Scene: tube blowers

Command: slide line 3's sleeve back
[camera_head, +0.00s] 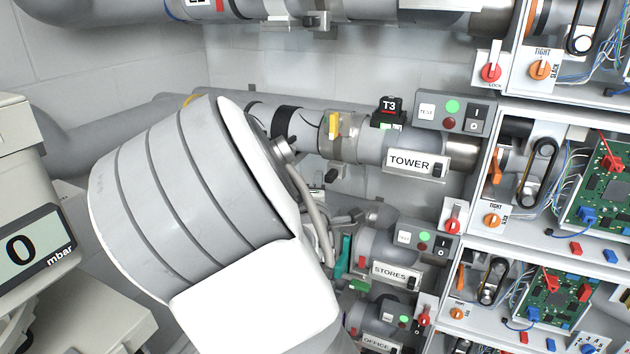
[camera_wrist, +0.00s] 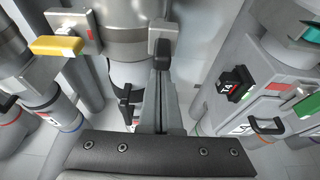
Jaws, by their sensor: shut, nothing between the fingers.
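In the head view, the tower line (camera_head: 410,150) carries a black T3 tag (camera_head: 389,112) and a clear-and-metal collar with a yellow lever (camera_head: 334,125). Left of the collar the grey tube has dark bands (camera_head: 284,122). My arm hides part of this tube and my gripper's tips. In the wrist view, a grey metal collar (camera_wrist: 130,28) has a yellow lever (camera_wrist: 58,46) at its left. My gripper (camera_wrist: 162,48) is shut and empty, close beside the right of the collar; I cannot tell whether it touches. Which part is the sleeve is unclear.
The stores line (camera_head: 370,250) and office line (camera_head: 365,315) lie below, close to my arm. Another pipe (camera_head: 350,15) runs above. Open cabinets with wiring and circuit boards (camera_head: 600,195) stand right. A gauge (camera_head: 30,250) reading 0 mbar stands left.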

